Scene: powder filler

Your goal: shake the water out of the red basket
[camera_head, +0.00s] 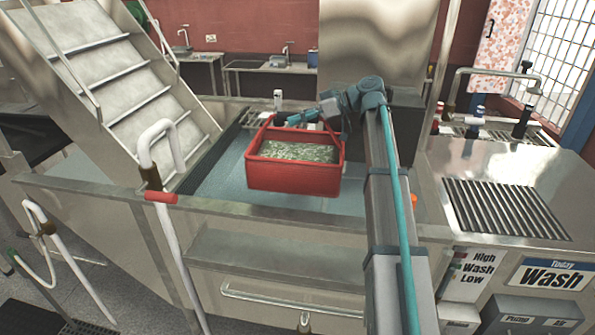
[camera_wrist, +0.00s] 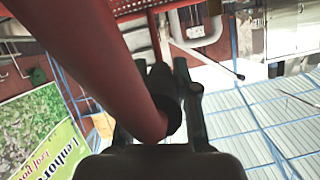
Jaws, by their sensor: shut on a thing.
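The red basket (camera_head: 292,178) hangs roughly level above the sink basin (camera_head: 218,183) in the head view. A pale greenish mass (camera_head: 300,152) fills its inside; I cannot tell water from solid contents. In the wrist view my gripper (camera_wrist: 165,85) is shut on the basket's thick red handle (camera_wrist: 105,50), which runs between the dark fingers. No falling drops are visible.
Metal stairs (camera_head: 100,75) stand to the left of the basin. A white pipe with a red grip (camera_head: 160,160) rises at the front left. A ribbed drain rack (camera_head: 503,208) and a tap (camera_head: 490,72) are on the right. The basin's front rim (camera_head: 230,208) runs below the basket.

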